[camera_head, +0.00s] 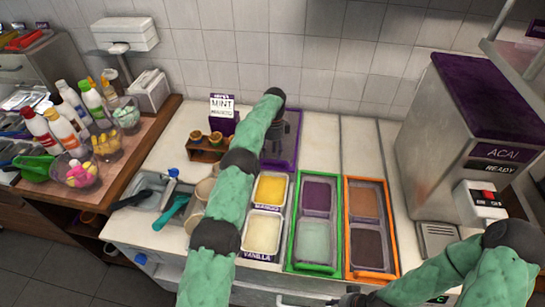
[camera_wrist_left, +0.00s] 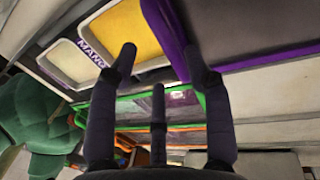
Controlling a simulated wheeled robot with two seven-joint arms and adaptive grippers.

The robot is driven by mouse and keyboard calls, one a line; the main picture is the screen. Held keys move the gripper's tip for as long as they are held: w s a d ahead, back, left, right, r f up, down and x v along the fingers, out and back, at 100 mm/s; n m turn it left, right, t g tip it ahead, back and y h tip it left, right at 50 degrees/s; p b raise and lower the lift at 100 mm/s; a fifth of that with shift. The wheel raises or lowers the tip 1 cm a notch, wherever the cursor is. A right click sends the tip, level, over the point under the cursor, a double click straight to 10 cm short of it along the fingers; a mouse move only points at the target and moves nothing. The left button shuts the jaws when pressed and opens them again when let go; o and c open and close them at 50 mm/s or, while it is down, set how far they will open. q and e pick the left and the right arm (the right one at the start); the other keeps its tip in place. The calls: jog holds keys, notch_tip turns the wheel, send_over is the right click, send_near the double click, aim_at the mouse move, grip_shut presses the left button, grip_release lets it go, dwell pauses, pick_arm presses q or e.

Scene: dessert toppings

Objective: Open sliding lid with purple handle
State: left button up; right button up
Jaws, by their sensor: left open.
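The purple-framed lid (camera_head: 294,152) lies at the back of the counter's row of tubs, partly hidden behind my left arm. In the left wrist view, its purple edge (camera_wrist_left: 168,38) runs from the top centre down toward a finger. My left gripper (camera_head: 279,135) points down over this purple section. In the wrist view, the left gripper (camera_wrist_left: 160,62) has its fingers spread with nothing between them. One finger is close to the purple edge; I cannot tell whether it touches. My right gripper (camera_head: 352,299) is a dark shape at the bottom edge, mostly cut off.
Mango (camera_head: 270,189) and vanilla (camera_head: 263,231) tubs sit in front of the purple section. Green-framed (camera_head: 293,245) and orange-framed (camera_head: 347,245) tubs lie to their right.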

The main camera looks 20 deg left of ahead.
pick_arm(q)
notch_tip(320, 180, up, 7)
dwell(0.3)
jog(key=shift+f, duration=0.1)
dwell(0.4)
